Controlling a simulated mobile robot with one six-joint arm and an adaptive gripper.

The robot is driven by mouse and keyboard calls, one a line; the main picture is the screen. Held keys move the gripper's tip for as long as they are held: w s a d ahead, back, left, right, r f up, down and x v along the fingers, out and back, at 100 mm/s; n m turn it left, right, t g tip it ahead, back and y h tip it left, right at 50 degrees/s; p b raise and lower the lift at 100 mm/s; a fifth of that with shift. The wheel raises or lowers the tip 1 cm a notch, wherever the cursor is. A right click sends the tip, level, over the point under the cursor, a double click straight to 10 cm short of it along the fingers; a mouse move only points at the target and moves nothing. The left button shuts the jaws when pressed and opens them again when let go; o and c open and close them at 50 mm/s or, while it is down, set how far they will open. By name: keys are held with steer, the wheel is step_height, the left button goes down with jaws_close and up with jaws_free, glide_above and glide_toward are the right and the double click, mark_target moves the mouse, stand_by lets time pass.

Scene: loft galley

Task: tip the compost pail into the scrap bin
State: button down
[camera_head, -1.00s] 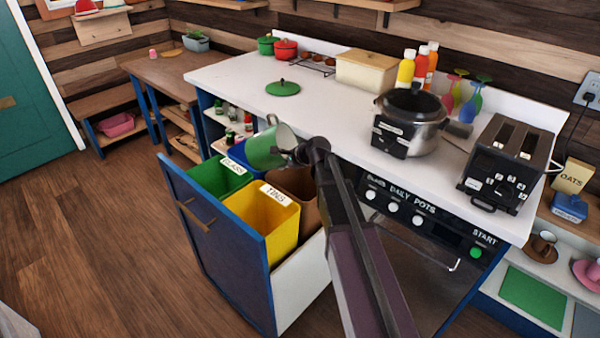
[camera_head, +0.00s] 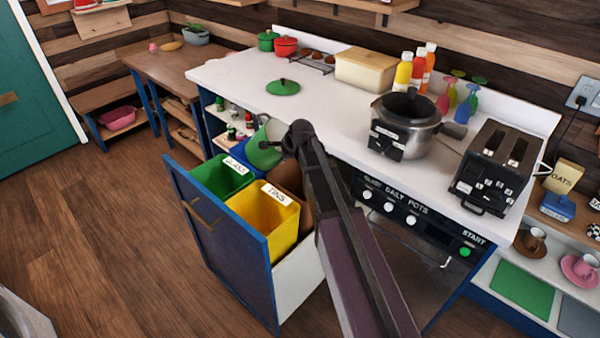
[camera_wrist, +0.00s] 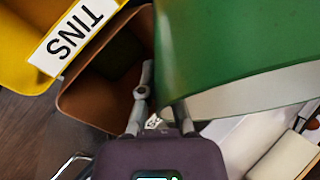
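The green compost pail (camera_head: 262,146) hangs tilted in the air over the back of the pull-out bins. It fills the upper right of the wrist view (camera_wrist: 235,45), with a pale band along its edge. My gripper (camera_head: 291,140) is at the pail's right side; in the wrist view its fingers (camera_wrist: 163,108) meet the pail's near edge and appear closed on it. A brown bin (camera_head: 290,178), with no readable label, sits behind the yellow one, partly hidden by my arm; the wrist view shows its opening (camera_wrist: 105,85) left of the pail. The pail's contents are hidden.
The open drawer (camera_head: 222,245) also holds a yellow TINS bin (camera_head: 262,222), a green GLASS bin (camera_head: 222,182) and a blue bin (camera_head: 240,153). The white counter (camera_head: 330,115) carries a green lid (camera_head: 283,87), a pot (camera_head: 408,128) and a toaster (camera_head: 495,167).

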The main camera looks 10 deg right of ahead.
mark_target(273, 162)
steer(key=shift+w+a+r+g+h+p, duration=0.15)
steer(key=shift+a+r+g+h+p, duration=0.15)
steer(key=shift+r+h+p, duration=0.4)
steer(key=shift+w+a+r+g+h+p, duration=0.2)
steer(key=shift+w+a+g+h+p, duration=0.1)
steer(key=shift+a+h+p, duration=0.35)
steer(key=shift+w+a+f+n+g+h, duration=0.3)
steer(key=shift+a+f+g+h, duration=0.15)
steer(key=shift+a+h, duration=0.2)
steer(key=shift+w+a+r+g+h+p, duration=0.3)
steer(key=shift+a+r+h, duration=0.25)
steer(key=shift+h, duration=0.25)
steer(key=shift+w+a+f+n+g+h+b, duration=0.15)
steer(key=shift+a+g+h+b, duration=0.15)
steer(key=shift+h, duration=0.15)
steer(key=shift+a+f+n+g+h+b, duration=0.15)
steer(key=shift+a+h+b, duration=0.1)
steer(key=shift+h, duration=0.2)
steer(key=shift+r, duration=0.1)
